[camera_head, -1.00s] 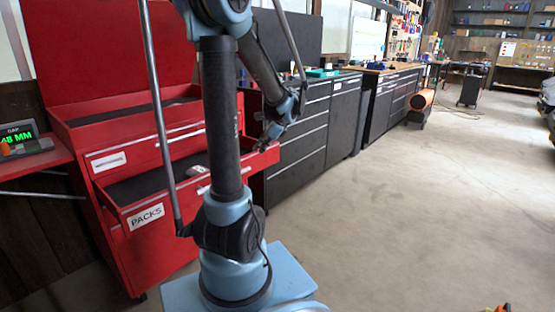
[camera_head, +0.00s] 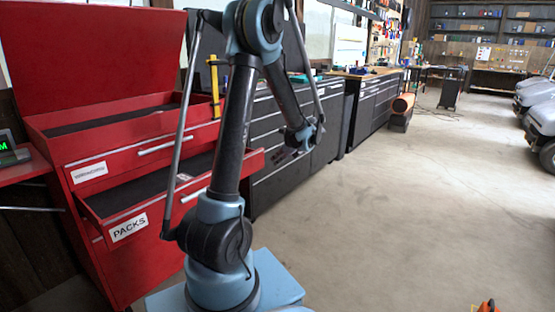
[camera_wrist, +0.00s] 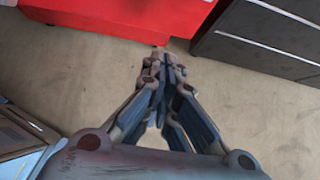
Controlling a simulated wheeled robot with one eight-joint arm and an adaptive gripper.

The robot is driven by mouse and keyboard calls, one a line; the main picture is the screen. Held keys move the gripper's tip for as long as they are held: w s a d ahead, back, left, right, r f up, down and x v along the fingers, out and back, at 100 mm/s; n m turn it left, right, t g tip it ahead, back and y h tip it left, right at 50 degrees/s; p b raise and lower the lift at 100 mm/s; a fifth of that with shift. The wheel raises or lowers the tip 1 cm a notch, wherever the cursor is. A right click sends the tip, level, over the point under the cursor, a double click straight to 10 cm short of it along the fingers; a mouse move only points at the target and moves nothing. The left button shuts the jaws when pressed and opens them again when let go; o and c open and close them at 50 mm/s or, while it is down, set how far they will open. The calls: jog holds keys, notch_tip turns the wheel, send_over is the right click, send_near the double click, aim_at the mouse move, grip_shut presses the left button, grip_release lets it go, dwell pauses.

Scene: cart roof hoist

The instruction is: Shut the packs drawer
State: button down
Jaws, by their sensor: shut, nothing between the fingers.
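The red tool cabinet (camera_head: 165,270) stands at the left in the head view. Its packs drawer (camera_head: 129,228), with a white "PACKS" label, is pulled out and its dark inner floor shows. A small light object lies inside it, too small to name. My gripper (camera_head: 308,137) is right of the drawer, raised in front of the dark cabinets and apart from the drawer front. In the wrist view my gripper (camera_wrist: 162,62) is shut and empty, pointing toward a red surface (camera_wrist: 100,14) above bare floor. My arm hides part of the drawer's front and handle.
A drawer labelled in small print (camera_head: 90,172) sits above the packs drawer. Dark grey cabinets (camera_head: 285,170) line the wall to the right. An orange cylinder (camera_head: 403,103) stands beyond them.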

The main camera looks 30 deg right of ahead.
aim_at(257, 168)
jog(key=shift+w+a+f, duration=0.45)
jog(key=shift+w+f, duration=0.2)
jog(key=shift+w, duration=0.6)
jog(key=shift+w+a+f, duration=0.45)
jog(key=shift+w+f, duration=0.15)
jog(key=shift+w, duration=0.6)
jog(key=shift+w+a+f, duration=0.45)
jog(key=shift+w+f, duration=0.2)
jog(key=shift+w, duration=0.6)
jog(key=shift+a, duration=0.1)
